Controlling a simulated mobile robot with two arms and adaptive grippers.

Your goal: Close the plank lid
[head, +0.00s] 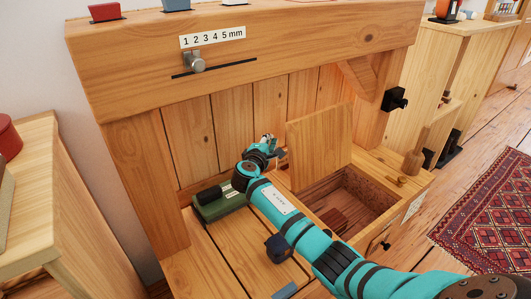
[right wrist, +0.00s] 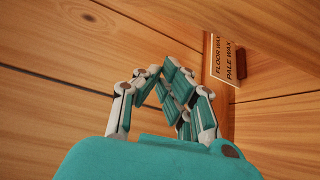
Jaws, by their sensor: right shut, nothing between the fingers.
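The plank lid (head: 318,138) is a pale wooden board. It stands raised, nearly upright, at the back left of an open compartment (head: 378,187) in the wooden bench. My right arm reaches in from the lower right, and my right gripper (head: 268,142) is just left of the lid, near the back planks. In the right wrist view the gripper (right wrist: 168,75) is shut and empty, with wooden boards around it. I cannot tell whether its fingers touch the lid. My arm hides part of the compartment's left side. My left gripper is not in view.
A thick beam (head: 270,45) spans above. A wooden-handled tool (head: 415,155) stands right of the compartment. A wax label (right wrist: 226,60) shows in the wrist view.

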